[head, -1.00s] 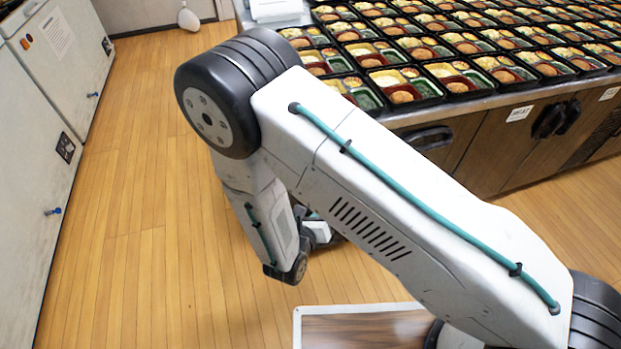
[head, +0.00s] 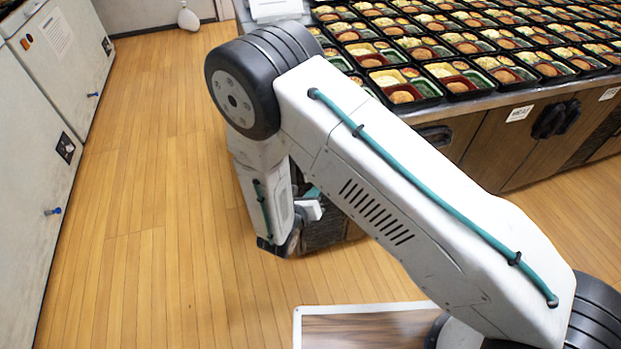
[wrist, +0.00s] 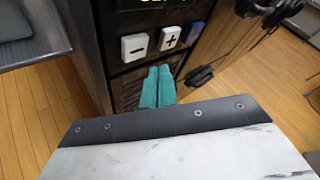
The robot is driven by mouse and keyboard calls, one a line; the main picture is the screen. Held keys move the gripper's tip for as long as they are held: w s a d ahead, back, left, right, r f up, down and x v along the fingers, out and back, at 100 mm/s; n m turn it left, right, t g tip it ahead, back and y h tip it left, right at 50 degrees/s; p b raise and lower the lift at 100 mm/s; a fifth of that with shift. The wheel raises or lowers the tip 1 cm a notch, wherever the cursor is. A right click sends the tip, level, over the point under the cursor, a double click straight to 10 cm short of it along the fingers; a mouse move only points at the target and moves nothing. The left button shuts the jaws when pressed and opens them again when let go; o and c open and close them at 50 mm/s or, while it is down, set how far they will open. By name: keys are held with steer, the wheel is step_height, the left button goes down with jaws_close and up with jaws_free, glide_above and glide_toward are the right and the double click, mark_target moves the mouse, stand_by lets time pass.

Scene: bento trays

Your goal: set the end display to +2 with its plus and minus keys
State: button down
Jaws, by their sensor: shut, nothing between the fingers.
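The end display (wrist: 150,3) is a dark panel at the top edge of the wrist view. My gripper (wrist: 158,72) has teal fingers, shut together and empty. In the wrist view the fingertips appear just below the two keys, between them; I see no clear contact with either key. In the head view my arm hides the keys and most of the gripper.
A blue-purple key (wrist: 194,33) sits right of the plus key. A dark handle (wrist: 199,75) stands out on the cabinet to the right. The counter (head: 470,103) carries rows of filled bento trays. Wooden floor (head: 150,200) is clear to the left.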

steer(key=shift+w+a, duration=0.25)
steer(key=shift+w, duration=0.65)
stand_by(1.4)
steer(key=shift+w+a, duration=0.1)
steer(key=shift+w, duration=0.3)
steer(key=shift+w+a, duration=0.15)
steer(key=shift+w, duration=0.25)
stand_by(0.7)
steer(key=shift+s, duration=0.15)
steer(key=shift+s+d, duration=0.25)
steer(key=shift+s, duration=0.45)
steer(key=shift+s+d, duration=0.25)
steer(key=shift+s, duration=0.55)
steer(key=shift+s+d, duration=0.2)
steer(key=shift+s, duration=0.6)
steer(key=shift+s+d, duration=0.25)
steer(key=shift+s, duration=0.55)
